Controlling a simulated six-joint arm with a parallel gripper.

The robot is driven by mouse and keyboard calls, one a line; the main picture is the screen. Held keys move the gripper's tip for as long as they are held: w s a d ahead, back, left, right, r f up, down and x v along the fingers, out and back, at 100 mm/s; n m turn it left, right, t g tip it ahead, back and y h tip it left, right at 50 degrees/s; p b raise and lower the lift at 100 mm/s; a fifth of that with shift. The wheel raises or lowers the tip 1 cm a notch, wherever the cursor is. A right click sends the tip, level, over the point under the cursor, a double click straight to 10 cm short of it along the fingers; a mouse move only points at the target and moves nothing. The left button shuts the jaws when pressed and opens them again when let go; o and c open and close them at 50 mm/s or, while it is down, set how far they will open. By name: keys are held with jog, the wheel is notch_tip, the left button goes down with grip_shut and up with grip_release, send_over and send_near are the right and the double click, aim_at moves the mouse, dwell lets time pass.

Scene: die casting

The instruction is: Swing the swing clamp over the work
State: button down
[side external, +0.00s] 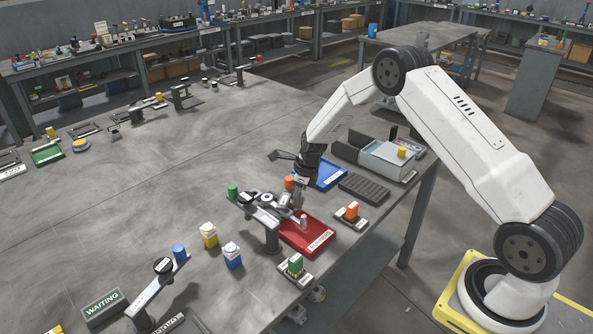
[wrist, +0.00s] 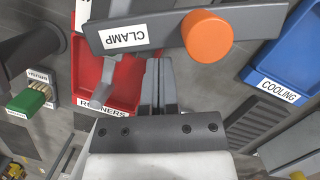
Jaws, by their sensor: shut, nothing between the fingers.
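The swing clamp (wrist: 165,32) is a flat grey bar labelled CLAMP across the top of the wrist view, with an upright orange knob (wrist: 207,38) on it. The orange knob also shows in the side view (side external: 289,183), just left of my gripper (side external: 301,196). In the wrist view my gripper (wrist: 158,65) is shut and empty, its fingertips at the bar's near edge, left of the knob. I cannot tell whether they touch the bar. The clamp's pivot and the work under it are not clear in either view.
A red RUNNERS tray (wrist: 121,98) lies below my gripper. A blue COOLING tray (wrist: 285,70) is to the right. A green brush (wrist: 27,101) is at the left. A green-knobbed lever (side external: 232,189) stands close by. The table's left part has open room.

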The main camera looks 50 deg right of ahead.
aim_at(282, 195)
jog(key=shift+w+a, duration=0.4)
jog(key=shift+a, duration=0.05)
dwell(0.6)
jog(key=shift+w+a, duration=0.55)
jog(key=shift+w, duration=0.1)
jog(key=shift+w+a, duration=0.25)
jog(key=shift+w, duration=0.2)
jog(key=shift+w+a, duration=0.2)
jog(key=shift+w, duration=0.25)
jog(key=shift+s, duration=0.15)
jog(key=shift+s, duration=1.8)
jog(key=a+v, duration=0.1)
jog(key=v, duration=0.9)
jog(key=shift+s, duration=0.2)
jog(key=shift+s+a+r, duration=0.1)
jog(key=shift+a, duration=0.05)
